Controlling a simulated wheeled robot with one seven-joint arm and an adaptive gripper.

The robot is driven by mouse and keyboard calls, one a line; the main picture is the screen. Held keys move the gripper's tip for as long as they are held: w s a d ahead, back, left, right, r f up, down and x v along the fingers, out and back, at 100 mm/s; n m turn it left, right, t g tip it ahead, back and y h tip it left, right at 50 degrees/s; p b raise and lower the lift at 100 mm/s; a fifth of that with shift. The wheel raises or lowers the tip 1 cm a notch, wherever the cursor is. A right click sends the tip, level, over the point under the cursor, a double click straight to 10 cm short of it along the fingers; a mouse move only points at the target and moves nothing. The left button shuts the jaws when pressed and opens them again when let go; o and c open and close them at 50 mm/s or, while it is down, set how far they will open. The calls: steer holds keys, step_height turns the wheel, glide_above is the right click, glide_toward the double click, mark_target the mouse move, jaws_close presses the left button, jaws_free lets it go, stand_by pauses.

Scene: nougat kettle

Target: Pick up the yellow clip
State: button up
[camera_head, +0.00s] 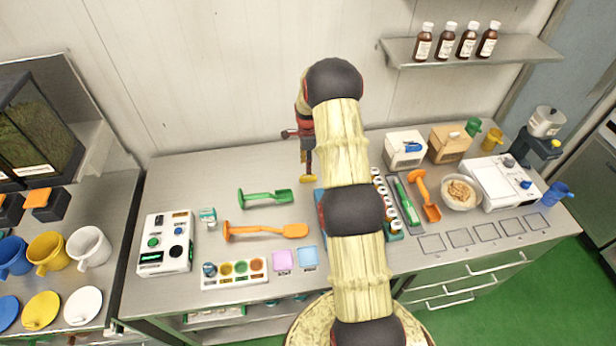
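A small yellow piece, which looks like the yellow clip (308,179), is at the middle of the steel counter, just left of my arm. My gripper (307,170) points down right above it, and its tips meet or overlap the yellow piece in the picture. I cannot tell whether they touch it or whether the fingers are open or shut. My arm's large links hide the counter to the right of the clip.
A green scoop (265,198) and an orange scoop (265,231) lie left of the clip. A white device (405,149) and a wooden box (450,144) stand right of my arm. The counter's back left is clear. A shelf (470,50) with brown bottles hangs at upper right.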

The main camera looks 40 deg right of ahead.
mark_target(308, 176)
steer(key=shift+s+a+f+p, duration=0.15)
steer(key=shift+f+p, duration=0.1)
steer(key=shift+f, duration=1.55)
steer(key=shift+s+f+p, duration=0.15)
steer(key=shift+f+p, duration=0.1)
steer(key=shift+f, duration=1.5)
steer(key=shift+c, duration=0.2)
steer(key=c, duration=0.9)
